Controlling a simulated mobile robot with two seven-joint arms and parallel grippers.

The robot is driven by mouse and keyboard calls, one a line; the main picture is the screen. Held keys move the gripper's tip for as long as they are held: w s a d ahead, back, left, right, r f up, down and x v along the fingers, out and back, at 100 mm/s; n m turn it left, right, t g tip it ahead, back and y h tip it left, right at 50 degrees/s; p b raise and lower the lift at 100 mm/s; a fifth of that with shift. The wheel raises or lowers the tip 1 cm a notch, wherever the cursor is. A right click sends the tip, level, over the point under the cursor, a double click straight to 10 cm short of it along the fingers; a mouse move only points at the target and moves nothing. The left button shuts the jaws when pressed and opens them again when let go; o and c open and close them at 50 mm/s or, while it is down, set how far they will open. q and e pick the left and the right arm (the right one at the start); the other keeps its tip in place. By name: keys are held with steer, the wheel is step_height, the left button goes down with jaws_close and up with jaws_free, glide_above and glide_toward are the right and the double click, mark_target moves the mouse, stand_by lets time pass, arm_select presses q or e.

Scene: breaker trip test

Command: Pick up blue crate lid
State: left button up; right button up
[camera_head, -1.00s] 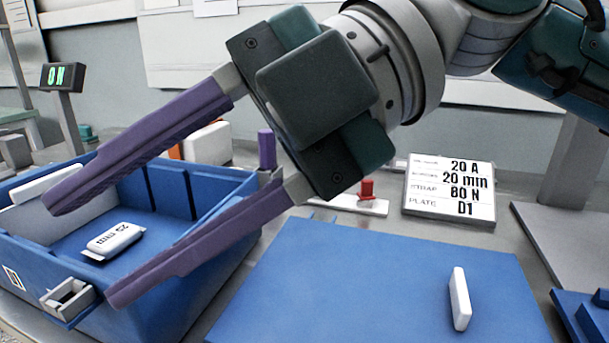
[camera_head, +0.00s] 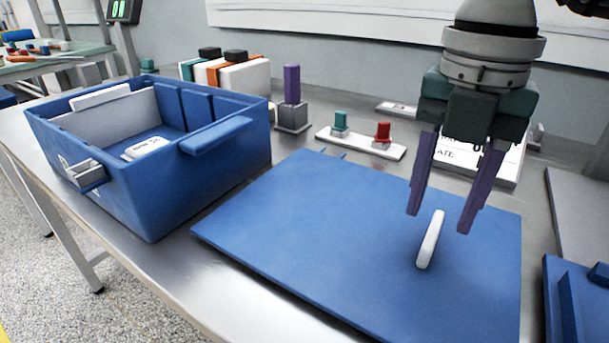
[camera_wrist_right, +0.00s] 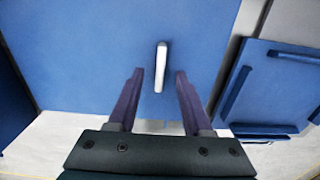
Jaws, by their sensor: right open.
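The blue crate lid (camera_head: 320,225) lies flat on the metal table, right of the open blue crate (camera_head: 200,165). A white upright handle (camera_head: 430,240) stands on the lid's right part. My right gripper (camera_head: 439,222) is open and empty, pointing down over the handle. In the right wrist view the lid (camera_wrist_right: 90,50) fills much of the picture, and the handle (camera_wrist_right: 160,65) shows between the open purple fingers (camera_wrist_right: 159,73), apart from both. Whether the fingertips reach down to its height is unclear. My left gripper is not in view.
A strip with a green and a red block (camera_head: 360,144) and a purple post on a grey base (camera_head: 292,115) stand behind the lid. A label sign (camera_head: 460,160) is partly hidden behind my right gripper. Another blue panel (camera_head: 580,300) lies at the right.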

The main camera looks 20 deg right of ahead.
step_height(320, 180, down, 3)
steer(key=shift+s+r, duration=0.1)
steer(key=shift+r, duration=0.1)
jaws_close()
stand_by(0.3)
stand_by(1.0)
